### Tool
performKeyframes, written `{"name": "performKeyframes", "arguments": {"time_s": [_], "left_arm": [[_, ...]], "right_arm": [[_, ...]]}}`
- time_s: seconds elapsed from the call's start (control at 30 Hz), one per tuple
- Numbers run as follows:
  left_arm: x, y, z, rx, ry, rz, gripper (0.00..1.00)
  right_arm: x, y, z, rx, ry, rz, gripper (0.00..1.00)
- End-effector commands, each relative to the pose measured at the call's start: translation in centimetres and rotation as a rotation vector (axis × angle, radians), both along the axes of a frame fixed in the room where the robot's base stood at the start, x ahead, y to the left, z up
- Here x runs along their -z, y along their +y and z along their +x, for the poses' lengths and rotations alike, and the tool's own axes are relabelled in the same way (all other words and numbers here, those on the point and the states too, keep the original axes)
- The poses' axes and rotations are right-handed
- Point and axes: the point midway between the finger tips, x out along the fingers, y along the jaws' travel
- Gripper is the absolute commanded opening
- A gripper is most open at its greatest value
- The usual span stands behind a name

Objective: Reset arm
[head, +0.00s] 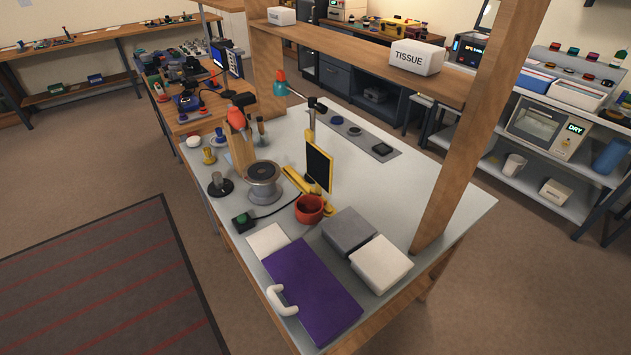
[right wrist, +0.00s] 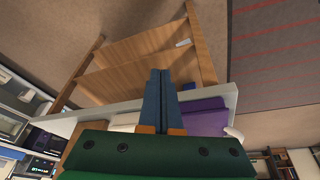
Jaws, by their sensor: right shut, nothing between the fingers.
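My right gripper (right wrist: 160,100) shows in the right wrist view, with its two blue fingers pressed together and nothing between them. It is in free space, and the bench edge shows beyond it. In the head view neither gripper nor arm is visible. The white-topped workbench (head: 390,190) stands in the middle of the head view. My left gripper is out of view.
The bench holds a purple case (head: 312,292), grey box (head: 350,231), white box (head: 379,264), red cup (head: 309,208) and grey spool (head: 262,182). A wooden post (head: 470,130) rises at its right. Carpeted floor and a dark striped mat (head: 100,280) lie clear at left.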

Motion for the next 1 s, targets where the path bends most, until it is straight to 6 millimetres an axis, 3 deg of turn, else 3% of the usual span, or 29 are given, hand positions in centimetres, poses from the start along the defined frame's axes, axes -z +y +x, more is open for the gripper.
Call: {"name": "performKeyframes", "arguments": {"time_s": [0.37,0.47,0.63,0.8,1.0], "left_arm": [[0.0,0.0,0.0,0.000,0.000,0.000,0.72],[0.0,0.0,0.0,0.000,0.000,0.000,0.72],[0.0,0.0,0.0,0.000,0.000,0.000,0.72],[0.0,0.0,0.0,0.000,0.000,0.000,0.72],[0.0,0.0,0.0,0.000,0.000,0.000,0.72]], "right_arm": [[12.5,0.0,-0.8,-0.009,0.101,-0.010,0.00],[16.7,-0.2,-2.5,-0.014,0.129,-0.012,0.00],[23.8,-1.0,-8.2,-0.028,0.191,-0.021,0.00],[26.8,-2.0,-13.4,-0.038,0.228,-0.027,0.00],[27.1,-2.2,-14.6,-0.040,0.235,-0.029,0.00]]}}
